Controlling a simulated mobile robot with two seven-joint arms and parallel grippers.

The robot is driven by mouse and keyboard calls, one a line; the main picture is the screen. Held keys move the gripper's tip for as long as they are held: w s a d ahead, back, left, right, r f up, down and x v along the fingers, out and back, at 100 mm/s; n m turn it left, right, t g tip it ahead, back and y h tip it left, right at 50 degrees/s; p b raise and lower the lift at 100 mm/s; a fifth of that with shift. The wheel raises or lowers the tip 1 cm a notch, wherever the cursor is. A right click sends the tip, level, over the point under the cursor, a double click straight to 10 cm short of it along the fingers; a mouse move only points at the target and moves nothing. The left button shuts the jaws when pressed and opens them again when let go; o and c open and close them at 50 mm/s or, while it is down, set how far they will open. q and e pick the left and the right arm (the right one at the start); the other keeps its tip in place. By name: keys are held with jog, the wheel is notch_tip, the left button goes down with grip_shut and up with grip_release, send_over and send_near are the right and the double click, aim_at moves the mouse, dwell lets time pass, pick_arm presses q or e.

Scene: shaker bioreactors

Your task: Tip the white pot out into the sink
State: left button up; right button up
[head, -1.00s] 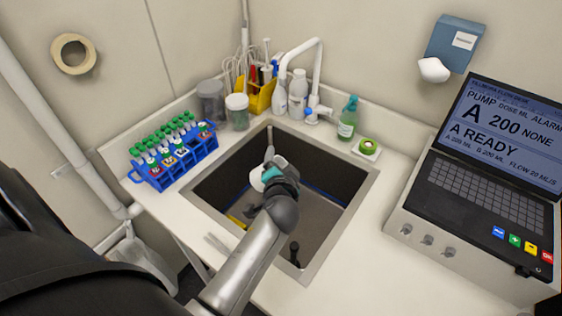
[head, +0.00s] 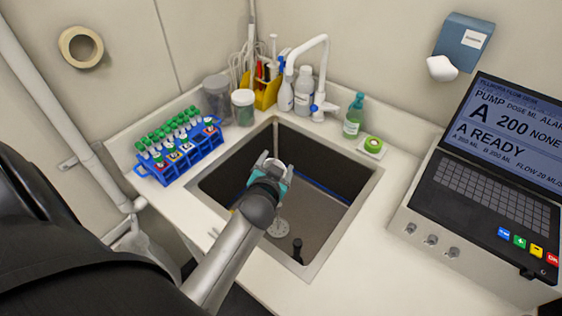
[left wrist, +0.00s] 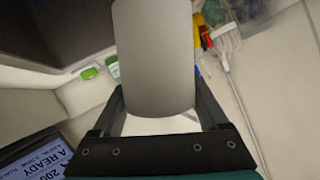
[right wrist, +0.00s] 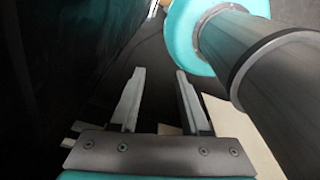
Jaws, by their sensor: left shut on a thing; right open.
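My left gripper (head: 268,172) is over the sink (head: 370,190), shut on the white pot (head: 271,163). In the left wrist view the pot (left wrist: 153,55) is a plain pale cylinder between the two fingers (left wrist: 160,100). Its mouth and contents cannot be seen, and its exact tilt is hard to tell. The sink is a dark basin with a grey metal rim. A pale round patch (head: 279,228) shows on its floor below the gripper. My right gripper (right wrist: 160,95) is open and empty, seen only in the right wrist view.
A white tap (head: 318,75) and bottles stand behind the sink. A blue tube rack (head: 180,160) is at its left, with jars (head: 243,107) nearby. A dark upright object (head: 297,250) is in the basin.

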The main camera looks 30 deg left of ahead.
pick_arm(q)
jog(key=shift+s+a+f+n+t+h+b, duration=0.2)
jog(key=shift+a+f+n, duration=0.25)
jog(key=shift+f, duration=0.3)
jog(key=shift+s+a+f+n+t+h+b, duration=0.1)
jog(key=shift+s+a+f+n+h+b, duration=0.25)
jog(key=shift+a+f, duration=0.25)
jog(key=shift+w+d+f+n+t+h, duration=0.1)
jog(key=shift+f+n+t+h, duration=0.25)
jog(key=shift+n, duration=0.45)
